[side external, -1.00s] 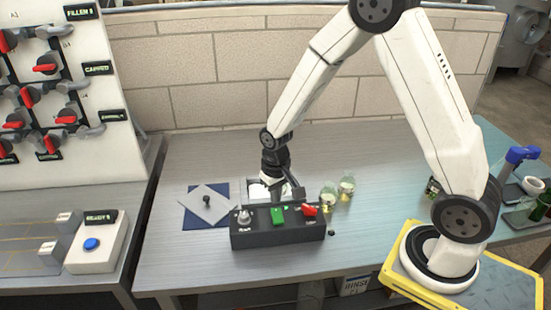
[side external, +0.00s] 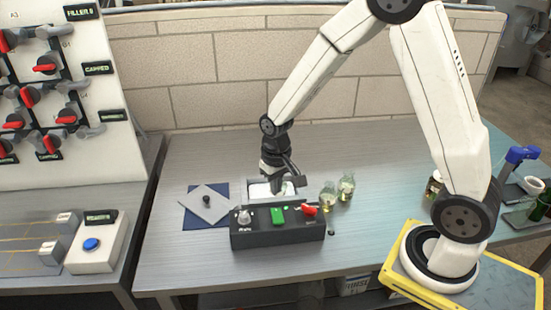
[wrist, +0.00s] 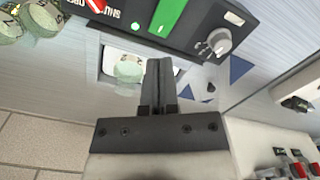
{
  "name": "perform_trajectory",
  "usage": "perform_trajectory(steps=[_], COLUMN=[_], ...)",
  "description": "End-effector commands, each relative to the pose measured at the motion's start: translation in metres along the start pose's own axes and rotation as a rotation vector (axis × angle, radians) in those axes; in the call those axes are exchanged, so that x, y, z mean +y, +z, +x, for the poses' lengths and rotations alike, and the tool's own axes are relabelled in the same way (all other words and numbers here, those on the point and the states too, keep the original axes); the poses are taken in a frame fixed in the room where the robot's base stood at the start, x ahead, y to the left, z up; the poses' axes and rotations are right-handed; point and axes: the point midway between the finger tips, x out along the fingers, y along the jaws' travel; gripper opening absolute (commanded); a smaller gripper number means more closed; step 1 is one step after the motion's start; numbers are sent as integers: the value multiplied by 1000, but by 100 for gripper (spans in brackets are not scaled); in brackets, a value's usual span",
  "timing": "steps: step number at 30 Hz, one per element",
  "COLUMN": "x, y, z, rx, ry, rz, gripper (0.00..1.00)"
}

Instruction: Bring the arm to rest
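My arm reaches down to my gripper (wrist: 159,64), whose two dark fingers lie side by side with no gap visible and nothing seen between them. In the wrist view the fingertips point toward the control box, beside a pale green-lidded jar (wrist: 130,70) on a white plate (wrist: 110,66). In the side view my gripper hangs just behind the black control box (side external: 277,237), over the white plate (side external: 257,188). The box carries a grey knob, a green switch and a red lever.
Two jars (side external: 328,194) (side external: 346,187) stand right of the plate. A grey sheet with a black knob (side external: 206,199) lies on a blue mat (side external: 187,212) at left. A valve board (side external: 80,150) and blue-button box (side external: 95,250) stand further left.

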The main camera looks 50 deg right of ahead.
Motion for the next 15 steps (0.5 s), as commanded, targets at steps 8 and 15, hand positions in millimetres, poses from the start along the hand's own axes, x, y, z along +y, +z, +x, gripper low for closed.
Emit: perform_trajectory(steps=[8, 15], x=[-1, -1], y=[16, 51], z=[-14, -34], rx=[41, 123], ry=[-8, -20], rz=[-46, -137], gripper=[0, 0])
